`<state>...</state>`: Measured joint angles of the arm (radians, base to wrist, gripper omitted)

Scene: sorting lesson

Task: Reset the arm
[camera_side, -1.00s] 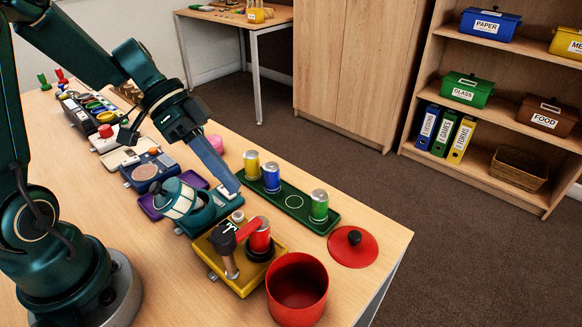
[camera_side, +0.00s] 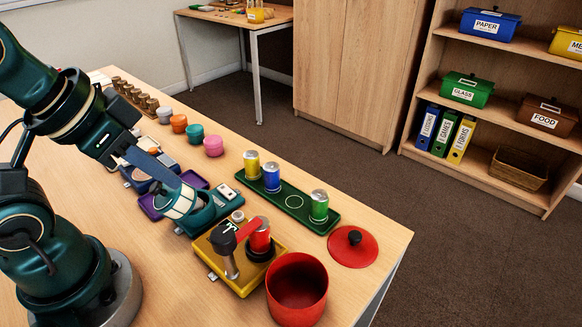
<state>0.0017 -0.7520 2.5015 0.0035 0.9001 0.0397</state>
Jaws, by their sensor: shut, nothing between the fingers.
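My gripper (camera_side: 177,184) points down and to the right over the table, its long blue-grey fingers shut and empty. In the picture its tips lie just above a teal-and-white drum (camera_side: 180,199) on a teal base (camera_side: 203,217); I cannot tell how far apart they are. A purple tray (camera_side: 150,208) lies behind the drum. The green tray (camera_side: 325,222) to the right bears a yellow can (camera_side: 252,165), a blue can (camera_side: 271,178) and a green can (camera_side: 319,206).
An open red pot (camera_side: 297,290) stands at the front, with its red lid (camera_side: 353,248) lying beside it near the table's right edge. Orange (camera_side: 179,123), teal (camera_side: 195,134) and pink (camera_side: 213,146) jars stand behind the gripper.

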